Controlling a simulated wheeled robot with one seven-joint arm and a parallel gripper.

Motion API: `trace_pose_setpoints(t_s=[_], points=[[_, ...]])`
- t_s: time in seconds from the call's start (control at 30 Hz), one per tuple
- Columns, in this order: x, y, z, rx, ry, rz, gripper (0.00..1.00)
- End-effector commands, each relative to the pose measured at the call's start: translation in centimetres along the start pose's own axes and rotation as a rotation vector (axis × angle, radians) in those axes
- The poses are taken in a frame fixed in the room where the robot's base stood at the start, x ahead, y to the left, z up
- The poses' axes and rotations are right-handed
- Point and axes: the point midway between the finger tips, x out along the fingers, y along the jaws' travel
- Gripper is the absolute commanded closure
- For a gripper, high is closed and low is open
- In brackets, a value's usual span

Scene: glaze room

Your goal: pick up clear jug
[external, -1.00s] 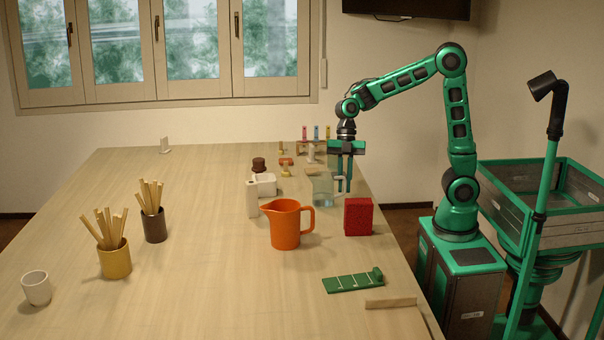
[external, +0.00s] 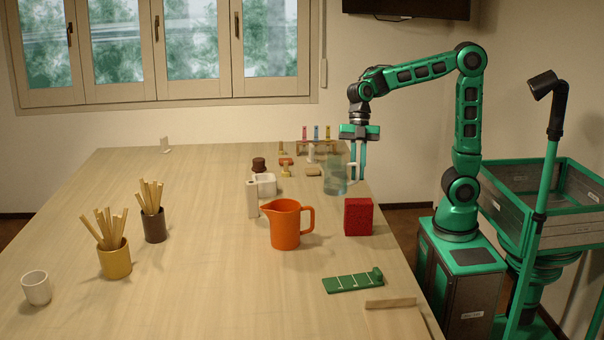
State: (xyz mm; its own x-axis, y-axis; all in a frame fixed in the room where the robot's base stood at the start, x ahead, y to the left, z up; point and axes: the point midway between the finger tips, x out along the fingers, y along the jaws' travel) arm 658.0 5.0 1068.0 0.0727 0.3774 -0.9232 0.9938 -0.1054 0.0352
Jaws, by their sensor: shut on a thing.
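The clear jug (external: 335,176) is a see-through, faintly bluish vessel near the right edge of the table, behind the orange jug. My gripper (external: 358,178) points straight down at the jug's right side, where its handle is, with its green fingers shut on it. The jug is upright. It looks raised slightly off the tabletop, but the gap beneath it is hard to judge from this view.
An orange jug (external: 286,226) and a red block (external: 358,217) stand in front. A white bottle (external: 252,199), a white container (external: 265,185) and small items lie to the left. A rack with coloured vials (external: 316,134) stands behind.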

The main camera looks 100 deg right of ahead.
Motion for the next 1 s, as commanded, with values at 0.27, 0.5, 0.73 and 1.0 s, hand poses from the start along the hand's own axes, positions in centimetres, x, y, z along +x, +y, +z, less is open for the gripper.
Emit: trace_pose_setpoints(t_s=[0.27, 0.5, 0.73, 1.0], points=[[-0.6, -1.2, -2.4, -0.001, -0.001, 0.001, 1.0], [-0.9, -1.9, -3.8, -0.002, 0.0, 0.001, 1.0], [-1.1, -2.2, -4.5, -0.001, 0.0, 0.001, 1.0], [-1.2, -2.4, -4.8, 0.0, 0.0, 0.001, 1.0]])
